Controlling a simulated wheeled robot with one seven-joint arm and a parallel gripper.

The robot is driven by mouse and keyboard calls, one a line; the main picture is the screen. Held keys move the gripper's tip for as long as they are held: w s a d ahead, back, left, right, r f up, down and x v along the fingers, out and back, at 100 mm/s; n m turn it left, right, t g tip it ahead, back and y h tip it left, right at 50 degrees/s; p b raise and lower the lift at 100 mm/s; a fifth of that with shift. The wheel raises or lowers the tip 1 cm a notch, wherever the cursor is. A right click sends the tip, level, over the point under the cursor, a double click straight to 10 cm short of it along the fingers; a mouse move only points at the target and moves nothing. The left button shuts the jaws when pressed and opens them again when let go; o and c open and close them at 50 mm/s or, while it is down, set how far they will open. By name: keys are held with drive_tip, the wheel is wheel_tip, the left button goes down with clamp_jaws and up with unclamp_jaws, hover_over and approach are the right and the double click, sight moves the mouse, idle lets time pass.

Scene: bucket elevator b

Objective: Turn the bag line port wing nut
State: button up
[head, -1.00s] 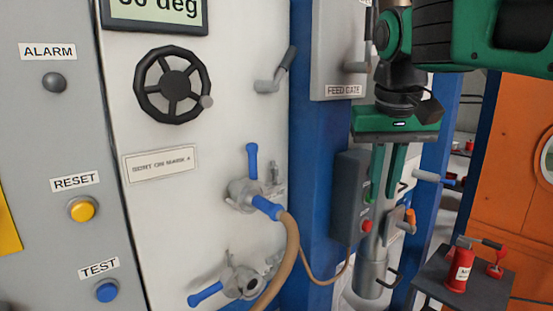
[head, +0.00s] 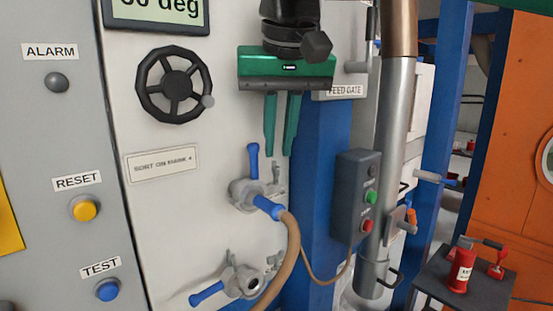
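My gripper (head: 281,153) hangs fingers down in front of the panel's right edge, above the upper port. Its two green fingers are apart with a narrow gap and nothing between them. The upper port (head: 242,194) has a blue lever pointing up and a tan hose with a blue end.
A black handwheel (head: 174,84) is left of my gripper. The tan hose (head: 291,245) droops below the upper port. A blue post (head: 312,185), a grey button box (head: 357,197) and a metal pipe (head: 394,130) stand to the right.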

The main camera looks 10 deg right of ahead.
sight(279, 167)
drive_tip(key=shift+x, duration=1.95)
drive_tip(key=shift+c, duration=0.3)
clamp_jaws()
drive_tip(key=shift+d+n+y, duration=0.25)
drive_tip(key=shift+n+y, duration=0.35)
drive_tip(key=shift+n, duration=1.2)
drive_tip(key=shift+o, duration=0.3)
unclamp_jaws()
drive_tip(key=shift+d, duration=0.1)
